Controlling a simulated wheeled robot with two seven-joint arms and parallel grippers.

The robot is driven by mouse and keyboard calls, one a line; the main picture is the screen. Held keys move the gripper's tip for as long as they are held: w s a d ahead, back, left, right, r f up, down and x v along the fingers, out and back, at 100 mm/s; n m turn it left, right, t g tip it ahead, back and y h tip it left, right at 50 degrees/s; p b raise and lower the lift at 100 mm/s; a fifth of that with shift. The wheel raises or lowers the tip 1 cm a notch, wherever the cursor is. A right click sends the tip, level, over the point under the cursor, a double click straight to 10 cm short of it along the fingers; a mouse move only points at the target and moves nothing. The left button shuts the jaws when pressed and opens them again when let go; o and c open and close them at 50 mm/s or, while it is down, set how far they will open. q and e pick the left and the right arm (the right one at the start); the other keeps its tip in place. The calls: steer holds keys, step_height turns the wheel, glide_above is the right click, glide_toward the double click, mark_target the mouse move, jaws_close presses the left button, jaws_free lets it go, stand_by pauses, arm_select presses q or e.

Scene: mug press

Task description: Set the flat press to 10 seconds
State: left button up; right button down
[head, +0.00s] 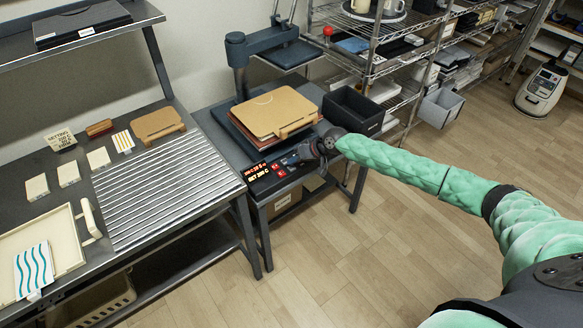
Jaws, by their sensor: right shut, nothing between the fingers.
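The flat press (240,60) stands on a dark table against the wall, its upper plate raised. Its control panel (262,180) is at the table's front edge, with a lit orange and yellow display (256,170) and red buttons (281,173). The display text is too small to read surely, though one line looks like "SET 200 C". My right gripper (292,160) is shut and empty at the panel's right side, close to the buttons. I cannot tell whether it touches one. My left gripper is not in view.
Tan boards (277,108) lie on the press's lower plate. A black bin (352,110) stands to the right, before a wire shelf (375,50). A ribbed bench (165,190) with small blocks and a cream tray (68,245) is at left. The floor in front is clear.

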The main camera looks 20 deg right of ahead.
mark_target(294, 168)
steer(key=shift+r+p, duration=1.5)
steer(key=shift+r, duration=0.95)
